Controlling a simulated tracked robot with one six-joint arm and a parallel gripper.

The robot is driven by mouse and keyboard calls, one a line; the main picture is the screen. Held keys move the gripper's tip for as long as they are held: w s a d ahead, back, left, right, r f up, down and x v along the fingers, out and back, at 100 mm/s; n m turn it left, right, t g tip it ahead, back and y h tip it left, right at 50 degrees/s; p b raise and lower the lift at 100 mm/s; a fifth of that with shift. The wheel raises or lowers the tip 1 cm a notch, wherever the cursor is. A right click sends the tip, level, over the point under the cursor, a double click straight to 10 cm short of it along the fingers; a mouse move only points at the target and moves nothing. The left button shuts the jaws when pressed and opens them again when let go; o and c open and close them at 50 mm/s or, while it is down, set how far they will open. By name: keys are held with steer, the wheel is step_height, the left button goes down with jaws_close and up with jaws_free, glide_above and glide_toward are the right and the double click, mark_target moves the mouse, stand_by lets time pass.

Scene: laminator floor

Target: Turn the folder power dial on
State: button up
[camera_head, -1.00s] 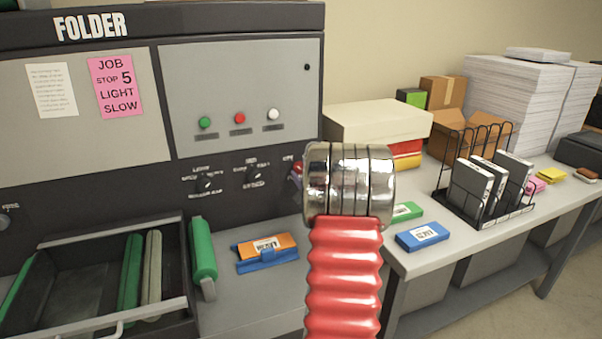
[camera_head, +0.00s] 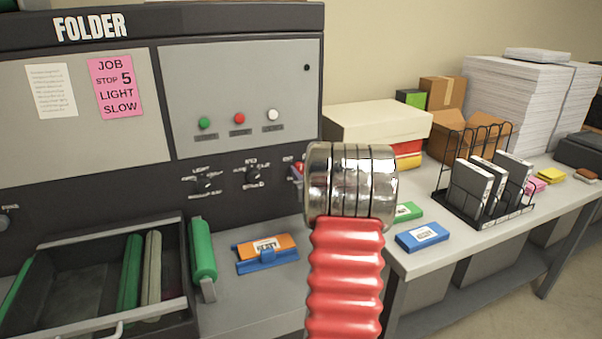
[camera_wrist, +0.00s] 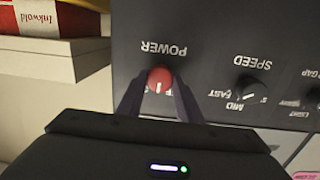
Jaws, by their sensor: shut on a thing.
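The red power dial (camera_wrist: 160,79) is on the dark front panel of the folder (camera_head: 60,150), under the word POWER, which appears upside down in the wrist view. A pale pointer line on the dial stands close to vertical in that view. My gripper (camera_wrist: 160,84) has one finger on each side of the dial and is shut on it. The small labels beside the dial are mostly covered by the fingers. In the head view only a red sliver of the dial (camera_head: 298,169) shows at the left of my arm, which hides the gripper.
The black speed dial (camera_wrist: 250,88) is beside the power dial. Green, red and white buttons (camera_head: 239,118) are above. A table with a wire rack (camera_head: 470,205) and boxes stands at right.

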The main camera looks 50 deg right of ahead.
steer(key=m, duration=0.4)
steer(key=shift+w+a+f+y, duration=0.1)
steer(key=shift+f+y, duration=0.15)
steer(key=shift+y, duration=0.05)
steer(key=m, duration=0.4)
stand_by(0.3)
steer(key=o, duration=1)
steer(key=shift+r, duration=0.1)
steer(key=shift+o, duration=0.2)
steer(key=shift+m, duration=0.3)
